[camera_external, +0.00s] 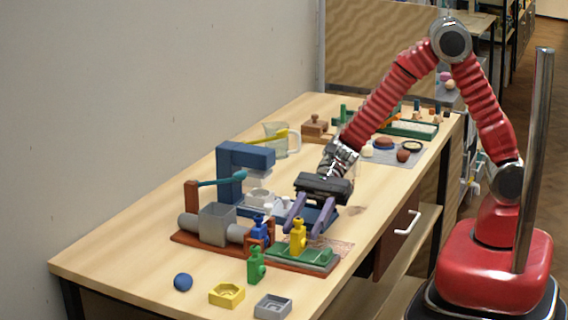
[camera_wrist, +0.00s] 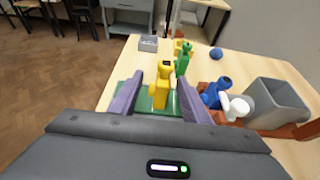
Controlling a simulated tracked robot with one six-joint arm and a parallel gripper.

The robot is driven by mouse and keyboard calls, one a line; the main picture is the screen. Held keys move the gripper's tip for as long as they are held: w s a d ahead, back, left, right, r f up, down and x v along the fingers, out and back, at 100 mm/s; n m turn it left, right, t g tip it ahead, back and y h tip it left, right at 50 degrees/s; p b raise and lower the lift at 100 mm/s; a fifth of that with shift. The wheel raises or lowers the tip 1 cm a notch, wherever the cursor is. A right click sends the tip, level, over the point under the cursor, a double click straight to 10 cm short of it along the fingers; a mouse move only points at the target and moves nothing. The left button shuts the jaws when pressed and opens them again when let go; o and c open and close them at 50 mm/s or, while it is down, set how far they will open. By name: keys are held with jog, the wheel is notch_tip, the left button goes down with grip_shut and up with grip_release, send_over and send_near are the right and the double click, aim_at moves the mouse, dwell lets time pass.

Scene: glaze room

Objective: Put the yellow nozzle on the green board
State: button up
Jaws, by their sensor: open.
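In the wrist view the yellow nozzle (camera_wrist: 160,88) also shows upright over the green board (camera_wrist: 146,105). My gripper (camera_external: 304,233) points down at it with its purple fingers apart. In the wrist view the gripper (camera_wrist: 161,80) has one finger on each side of the nozzle, with gaps visible. The lower ends of the fingers partly overlap the board in view.
A green nozzle (camera_external: 257,267) and a blue nozzle (camera_external: 260,231) stand close by. A grey bin (camera_external: 217,223) on a brown base and a blue press (camera_external: 232,165) are to the left and behind.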

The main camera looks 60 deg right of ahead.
jog(key=v, duration=0.9)
jog(key=shift+d, duration=0.3)
jog(key=shift+r, duration=0.1)
jog(key=s+d+r+n+t+h, duration=0.2)
jog(key=s+d+n+h, duration=0.2)
jog(key=d, duration=0.5)
jog(key=s+d+r+n+t+h, duration=0.1)
jog(key=s+d+r+n+h, duration=0.2)
jog(key=s+d+n+h, duration=0.2)
jog(key=s+d+r+n+t+h, duration=0.2)
jog(key=s+d+n+h, duration=0.2)
jog(key=d+n, duration=0.5)
jog(key=s+d, duration=0.1)
jog(key=d, duration=0.5)
jog(key=shift+s+r+t, duration=0.3)
jog(key=shift+s+r, duration=0.05)
jog(key=shift+s, duration=0.05)
